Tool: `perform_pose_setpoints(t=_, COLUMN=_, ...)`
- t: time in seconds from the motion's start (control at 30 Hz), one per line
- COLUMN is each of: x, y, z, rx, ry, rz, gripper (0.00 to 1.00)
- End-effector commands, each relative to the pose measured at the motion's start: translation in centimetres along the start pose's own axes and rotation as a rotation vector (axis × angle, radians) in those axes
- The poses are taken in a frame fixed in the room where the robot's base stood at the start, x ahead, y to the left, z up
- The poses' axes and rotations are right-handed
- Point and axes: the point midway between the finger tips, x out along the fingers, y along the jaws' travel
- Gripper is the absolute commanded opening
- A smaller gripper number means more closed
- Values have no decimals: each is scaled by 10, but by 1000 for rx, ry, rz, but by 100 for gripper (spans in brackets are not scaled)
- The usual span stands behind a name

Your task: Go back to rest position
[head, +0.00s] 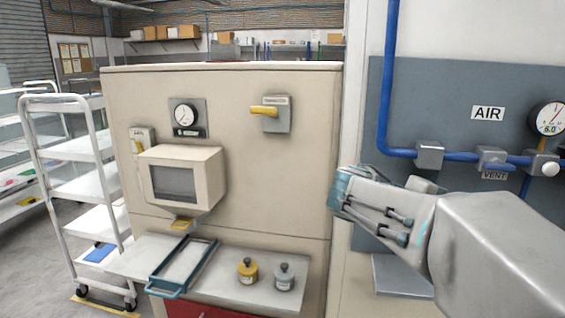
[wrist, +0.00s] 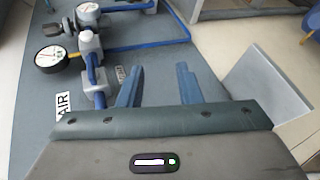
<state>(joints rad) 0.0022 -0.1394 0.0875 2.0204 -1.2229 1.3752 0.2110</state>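My gripper (head: 342,188) is raised in front of the right part of the beige cabinet (head: 225,110) in the head view, left of the blue air pipe. In the wrist view my gripper (wrist: 158,82) has its two blue fingers apart with nothing between them. It is open and empty. My arm reaches in from the right edge of the head view. The fingertips are hard to make out in the head view.
Close by at right are the blue air pipe (head: 391,80), its valve blocks (head: 429,154) and a gauge (head: 548,118). A shelf with a blue-handled tray (head: 183,267), a yellow weight (head: 247,271) and a grey weight (head: 285,277) stands below. A white cart (head: 83,150) is at left.

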Motion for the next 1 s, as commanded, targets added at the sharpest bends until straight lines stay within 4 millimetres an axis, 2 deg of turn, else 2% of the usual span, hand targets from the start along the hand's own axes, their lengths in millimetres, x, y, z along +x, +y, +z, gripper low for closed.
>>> perform_pose_setpoints(t=0.1, x=-5, y=-41, z=24, rx=7, ry=20, rz=-221, gripper=32)
perform_pose_setpoints(t=0.27, x=-24, y=-100, z=50, rx=53, ry=54, rz=-512, gripper=32)
perform_pose_setpoints(t=0.4, x=-51, y=-144, z=69, rx=130, ry=84, rz=-755, gripper=32)
perform_pose_setpoints(t=0.5, x=-73, y=-168, z=78, rx=198, ry=103, rz=-909, gripper=32)
perform_pose_setpoints(t=0.6, x=-90, y=-185, z=84, rx=266, ry=119, rz=-1027, gripper=32)
perform_pose_setpoints(t=0.73, x=-106, y=-197, z=87, rx=331, ry=129, rz=-1123, gripper=32)
perform_pose_setpoints(t=1.0, x=-111, y=-202, z=88, rx=356, ry=132, rz=-1160, gripper=32)
